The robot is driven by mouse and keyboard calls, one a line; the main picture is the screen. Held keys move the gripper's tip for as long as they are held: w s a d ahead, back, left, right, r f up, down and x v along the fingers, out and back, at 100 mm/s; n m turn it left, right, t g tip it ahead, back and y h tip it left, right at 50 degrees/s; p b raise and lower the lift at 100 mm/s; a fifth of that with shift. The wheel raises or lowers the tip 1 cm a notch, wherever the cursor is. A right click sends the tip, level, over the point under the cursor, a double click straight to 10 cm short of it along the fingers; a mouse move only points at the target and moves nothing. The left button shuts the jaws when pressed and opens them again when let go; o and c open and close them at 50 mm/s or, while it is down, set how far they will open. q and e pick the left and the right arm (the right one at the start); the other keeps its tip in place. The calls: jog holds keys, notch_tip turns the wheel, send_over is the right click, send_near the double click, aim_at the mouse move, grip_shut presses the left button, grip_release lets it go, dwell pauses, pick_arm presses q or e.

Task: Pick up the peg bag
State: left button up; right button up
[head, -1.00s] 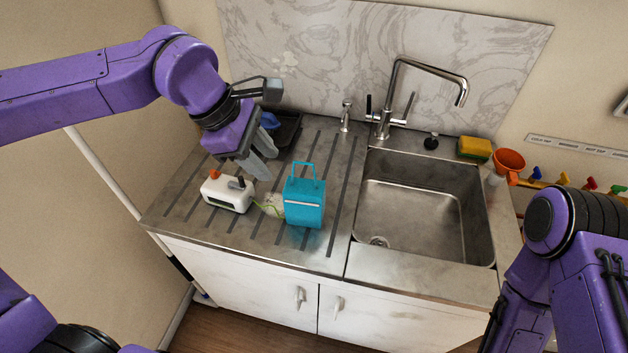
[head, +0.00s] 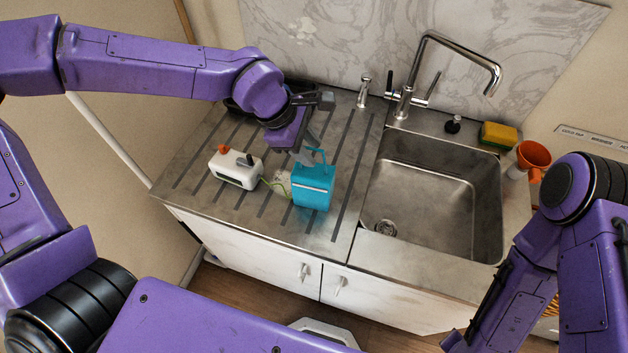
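The peg bag, which I take to be the teal bag (head: 312,188) with a thin loop handle and a pale strip across its front, stands on the ribbed metal drainboard (head: 228,212) left of the sink. My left gripper (head: 307,156) points down at the top of the bag, by its handle. Its fingers overlap the handle in the picture. I cannot tell whether they touch or close on it. My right arm shows at the right edge, but its gripper is out of view.
A white device (head: 235,170) with an orange knob stands left of the bag, with a green cord between them. The sink (head: 432,205) and tap (head: 405,100) are to the right. A sponge (head: 497,135) and orange funnel (head: 533,155) are at the back right.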

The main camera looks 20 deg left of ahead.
pick_arm(q)
jog(key=shift+f, duration=0.1)
jog(key=shift+s, duration=0.1)
jog(key=shift+c, duration=1)
grip_shut()
